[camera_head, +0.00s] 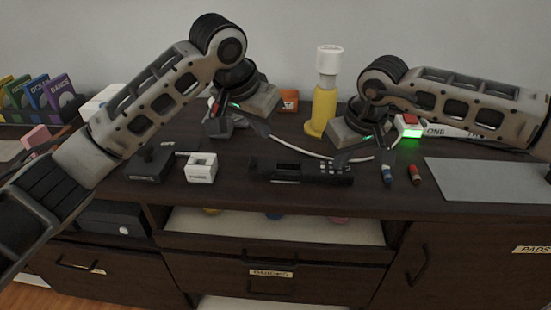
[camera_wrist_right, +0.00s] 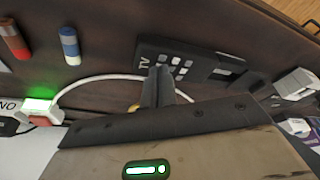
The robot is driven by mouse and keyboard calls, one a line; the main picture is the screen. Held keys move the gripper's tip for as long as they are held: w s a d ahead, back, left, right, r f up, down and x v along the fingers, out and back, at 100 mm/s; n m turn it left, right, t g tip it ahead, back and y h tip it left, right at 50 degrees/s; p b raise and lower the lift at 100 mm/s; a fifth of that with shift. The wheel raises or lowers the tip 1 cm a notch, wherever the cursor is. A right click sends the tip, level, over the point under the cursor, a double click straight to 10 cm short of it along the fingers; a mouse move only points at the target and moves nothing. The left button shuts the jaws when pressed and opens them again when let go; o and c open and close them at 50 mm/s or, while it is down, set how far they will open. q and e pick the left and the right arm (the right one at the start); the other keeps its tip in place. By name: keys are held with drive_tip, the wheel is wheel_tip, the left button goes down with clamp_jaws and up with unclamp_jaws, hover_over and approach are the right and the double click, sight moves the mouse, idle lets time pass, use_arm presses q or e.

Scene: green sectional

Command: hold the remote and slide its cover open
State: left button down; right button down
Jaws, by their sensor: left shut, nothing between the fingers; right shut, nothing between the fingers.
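The black remote (camera_head: 300,170) lies on the dark cabinet top. Its keypad with light buttons is at its right end, and a white label shows on its front side. In the right wrist view the remote (camera_wrist_right: 190,60) shows its keypad and a "TV" label. Whether its cover is shifted is unclear. My left gripper (camera_head: 262,129) is shut and empty, above and behind the remote's left end. My right gripper (camera_head: 344,159) is shut and empty, close to the keypad end. Its fingers (camera_wrist_right: 158,86) point toward the remote. Contact cannot be told.
A blue battery (camera_wrist_right: 69,45) and a red battery (camera_head: 414,174) lie right of the remote. A white cable (camera_head: 300,151) runs behind it to a power strip (camera_head: 450,131). A white box (camera_head: 201,167), yellow bottle (camera_head: 322,110) and grey laptop-like slab (camera_head: 485,180) stand around.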

drive_tip(key=shift+r+p, duration=2)
drive_tip(key=shift+r, duration=1.4)
drive_tip(key=v, duration=1.5)
drive_tip(key=shift+d+r+p, duration=0.15)
drive_tip(key=shift+r+p, duration=0.25)
